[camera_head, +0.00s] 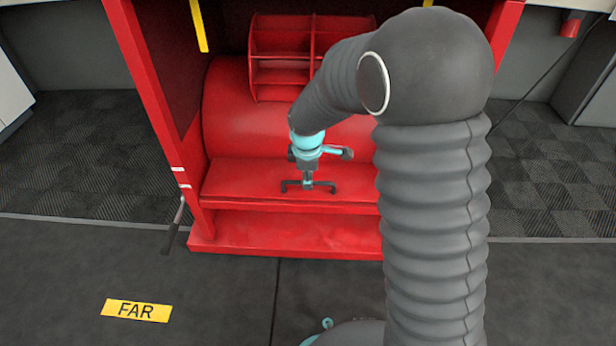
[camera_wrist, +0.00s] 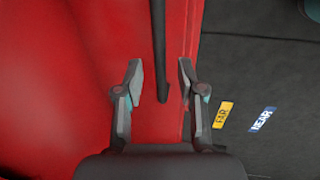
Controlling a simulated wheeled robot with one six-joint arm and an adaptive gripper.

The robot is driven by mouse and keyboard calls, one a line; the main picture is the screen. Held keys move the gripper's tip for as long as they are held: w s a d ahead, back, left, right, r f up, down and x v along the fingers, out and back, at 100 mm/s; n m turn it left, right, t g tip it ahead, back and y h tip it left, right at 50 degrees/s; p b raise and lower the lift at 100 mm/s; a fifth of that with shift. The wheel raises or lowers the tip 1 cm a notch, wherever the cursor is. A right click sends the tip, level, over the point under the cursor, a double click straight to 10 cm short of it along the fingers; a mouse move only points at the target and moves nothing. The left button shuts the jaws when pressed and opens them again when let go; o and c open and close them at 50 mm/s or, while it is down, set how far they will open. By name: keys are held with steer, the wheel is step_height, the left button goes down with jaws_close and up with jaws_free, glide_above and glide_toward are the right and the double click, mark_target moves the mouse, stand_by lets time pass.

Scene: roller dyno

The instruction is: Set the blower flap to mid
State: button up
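In the head view the red blower (camera_head: 225,120) stands in a red frame. A thin lever with a dark grip (camera_head: 174,228), probably the flap lever, hangs tilted beside the frame's left post, near two white marks (camera_head: 180,178). My gripper (camera_head: 308,187) is in front of the blower, over its red ledge, well right of that lever. In the wrist view my gripper (camera_wrist: 161,80) is open, its fingers apart. A dark bar with a blunt end (camera_wrist: 161,75) shows between the fingertips, apart from both. I cannot tell whether it is the lever. No flap shows clearly.
A yellow FAR label (camera_head: 136,310) lies on the dark floor at the front left. The wrist view also shows a pale NEAR label (camera_wrist: 263,119). The red posts bound the blower at both sides. The floor left of the frame is clear.

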steer(key=shift+w+f, duration=0.15)
steer(key=shift+f, duration=0.5)
jaws_close()
steer(key=shift+r, duration=0.1)
